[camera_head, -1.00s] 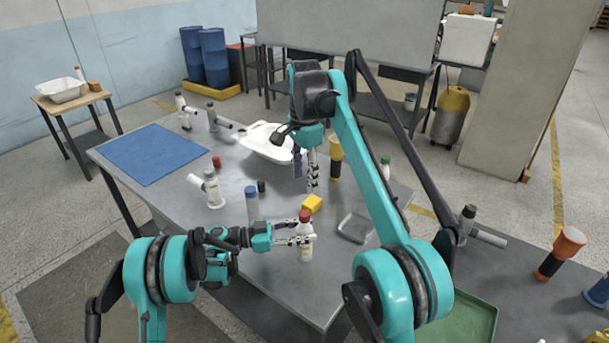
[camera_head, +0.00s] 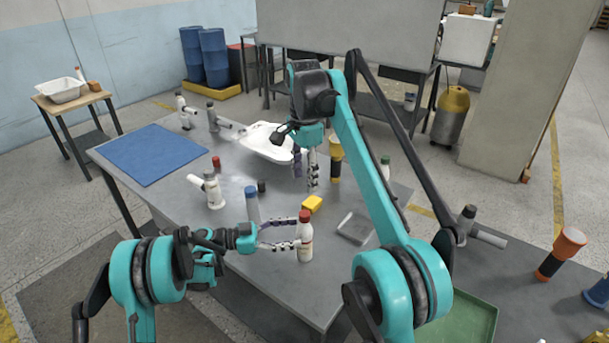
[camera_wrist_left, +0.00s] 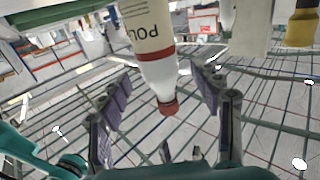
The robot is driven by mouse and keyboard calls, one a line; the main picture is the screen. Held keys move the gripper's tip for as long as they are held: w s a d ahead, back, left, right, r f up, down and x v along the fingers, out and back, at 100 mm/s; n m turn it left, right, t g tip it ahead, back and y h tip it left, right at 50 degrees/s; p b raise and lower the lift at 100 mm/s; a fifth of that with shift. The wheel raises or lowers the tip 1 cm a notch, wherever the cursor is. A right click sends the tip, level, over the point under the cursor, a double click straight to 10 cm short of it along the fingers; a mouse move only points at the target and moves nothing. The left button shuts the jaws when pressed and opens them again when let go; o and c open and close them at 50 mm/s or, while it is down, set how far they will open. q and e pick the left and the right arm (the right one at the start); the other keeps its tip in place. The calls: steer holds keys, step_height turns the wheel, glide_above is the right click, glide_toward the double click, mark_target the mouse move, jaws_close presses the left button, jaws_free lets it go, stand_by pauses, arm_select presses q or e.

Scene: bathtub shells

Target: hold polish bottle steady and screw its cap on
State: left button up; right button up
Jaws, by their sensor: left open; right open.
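The polish bottle (camera_head: 305,248) is white with a red band and stands upright on the grey table, near its front edge. A red cap (camera_head: 305,215) sits on its top. In the left wrist view the bottle (camera_wrist_left: 158,62) appears upside down, with lettering starting "POL" and the red cap (camera_wrist_left: 168,106) on its neck. My left gripper (camera_head: 295,232) is open, its fingers spread apart and pointing at the bottle from the left, with visible gaps in the wrist view. My right gripper (camera_head: 305,170) is open and empty, pointing down above the table behind the bottle.
A white basin (camera_head: 265,140) is behind.

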arm_select(q)
steer(key=s+a, duration=0.1)
steer(key=a, duration=0.7)
steer(key=shift+s, duration=0.15)
steer(key=shift+d, duration=0.1)
